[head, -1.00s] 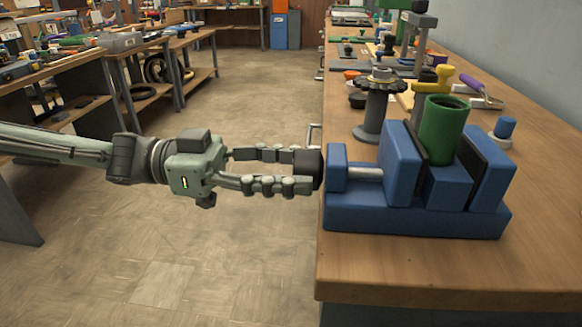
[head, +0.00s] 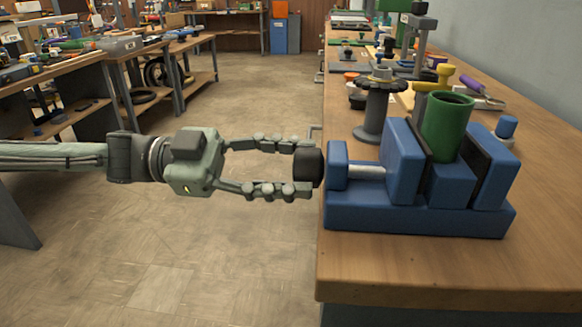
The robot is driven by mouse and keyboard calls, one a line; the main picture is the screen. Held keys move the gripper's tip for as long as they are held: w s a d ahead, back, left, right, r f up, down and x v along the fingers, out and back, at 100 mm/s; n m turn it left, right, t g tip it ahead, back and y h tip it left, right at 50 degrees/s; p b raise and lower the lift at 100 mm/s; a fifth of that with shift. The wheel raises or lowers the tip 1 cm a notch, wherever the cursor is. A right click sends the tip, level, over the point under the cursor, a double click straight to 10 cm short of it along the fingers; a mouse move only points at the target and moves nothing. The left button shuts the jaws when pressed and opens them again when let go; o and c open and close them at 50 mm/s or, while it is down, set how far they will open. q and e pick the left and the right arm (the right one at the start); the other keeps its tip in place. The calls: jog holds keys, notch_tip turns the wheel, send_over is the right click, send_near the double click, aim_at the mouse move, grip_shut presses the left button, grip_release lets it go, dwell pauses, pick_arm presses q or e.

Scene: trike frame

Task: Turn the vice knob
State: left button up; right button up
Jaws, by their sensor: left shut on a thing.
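The blue vice (head: 420,217) stands on the wooden workbench near its left edge. Its black knob (head: 309,168) sticks out past the bench edge on the left side. A green tube (head: 446,128) stands upright between the vice jaws. My left gripper (head: 305,168) comes in from the left, level with the knob, and its two fingers are shut on the knob from the far and near sides. The fingertips partly overlap the knob's rim. My right gripper is not in view.
A dark spool-like stand (head: 376,112) is behind the vice on the workbench (head: 440,267). A blue-topped knob piece (head: 506,127) is right of the vice. Tools and fixtures crowd the bench farther back. The floor (head: 220,265) left of the bench is clear.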

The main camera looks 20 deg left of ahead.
pick_arm(q)
jog(key=shift+m, duration=0.6)
jog(key=o, duration=1.1)
jog(key=v, duration=1.2)
